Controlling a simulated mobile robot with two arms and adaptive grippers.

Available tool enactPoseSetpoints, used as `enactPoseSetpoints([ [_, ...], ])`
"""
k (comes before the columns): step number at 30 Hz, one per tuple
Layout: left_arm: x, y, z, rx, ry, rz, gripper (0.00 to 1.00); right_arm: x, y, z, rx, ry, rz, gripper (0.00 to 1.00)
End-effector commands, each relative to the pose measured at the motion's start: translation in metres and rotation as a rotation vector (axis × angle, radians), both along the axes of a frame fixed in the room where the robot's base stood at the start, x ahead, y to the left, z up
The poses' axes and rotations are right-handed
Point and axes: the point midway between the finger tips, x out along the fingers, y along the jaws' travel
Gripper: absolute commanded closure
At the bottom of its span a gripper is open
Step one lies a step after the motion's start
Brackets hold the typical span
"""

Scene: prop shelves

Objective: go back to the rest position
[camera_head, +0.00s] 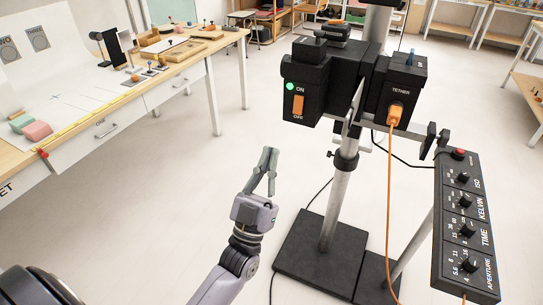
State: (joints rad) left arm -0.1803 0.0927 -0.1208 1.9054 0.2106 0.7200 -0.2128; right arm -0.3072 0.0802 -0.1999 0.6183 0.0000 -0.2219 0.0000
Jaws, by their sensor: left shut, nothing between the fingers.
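My left gripper (270,152) is in the lower middle of the head view. It is shut and empty, with its fingers pointing up over the open floor. It is to the left of the camera stand (347,165) and appears apart from it. My right gripper is not in view.
The stand bears a black box with an ON/OFF switch (299,105) and a tether box with an orange cable (391,200). A dial panel (465,225) is at the right. A workbench (150,90) runs along the left. The pale floor between is clear.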

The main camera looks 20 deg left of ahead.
Motion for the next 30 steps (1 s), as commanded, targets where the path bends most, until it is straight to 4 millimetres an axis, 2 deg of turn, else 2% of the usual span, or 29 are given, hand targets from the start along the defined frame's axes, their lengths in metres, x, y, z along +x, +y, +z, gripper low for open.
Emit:
enactPoseSetpoints([
  [9,0.002,0.000,-0.004,0.002,0.010,-0.001,1.00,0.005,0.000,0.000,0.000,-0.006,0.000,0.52],
  [11,0.006,-0.002,-0.014,0.006,0.040,-0.004,1.00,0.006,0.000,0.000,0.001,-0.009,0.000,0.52],
  [14,0.021,-0.006,-0.053,0.024,0.150,-0.015,1.00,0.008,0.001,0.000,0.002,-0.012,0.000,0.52],
  [17,0.038,-0.013,-0.118,0.048,0.327,-0.032,1.00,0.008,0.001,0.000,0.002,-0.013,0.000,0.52],
  [18,0.043,-0.015,-0.149,0.058,0.408,-0.041,1.00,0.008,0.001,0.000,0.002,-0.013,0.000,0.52],
  [22,0.044,-0.021,-0.250,0.090,0.666,-0.064,1.00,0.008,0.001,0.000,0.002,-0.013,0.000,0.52],
  [24,0.035,-0.023,-0.304,0.105,0.803,-0.076,1.00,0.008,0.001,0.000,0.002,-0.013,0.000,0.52],
  [26,0.023,-0.024,-0.348,0.119,0.918,-0.083,1.00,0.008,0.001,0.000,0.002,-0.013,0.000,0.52],
  [27,0.013,-0.024,-0.377,0.126,0.994,-0.089,1.00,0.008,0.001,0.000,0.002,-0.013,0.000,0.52],
  [29,-0.005,-0.024,-0.420,0.136,1.108,-0.096,1.00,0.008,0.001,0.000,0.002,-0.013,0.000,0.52],
  [30,-0.020,-0.023,-0.447,0.145,1.184,-0.099,1.00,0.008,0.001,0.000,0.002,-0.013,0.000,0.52],
])
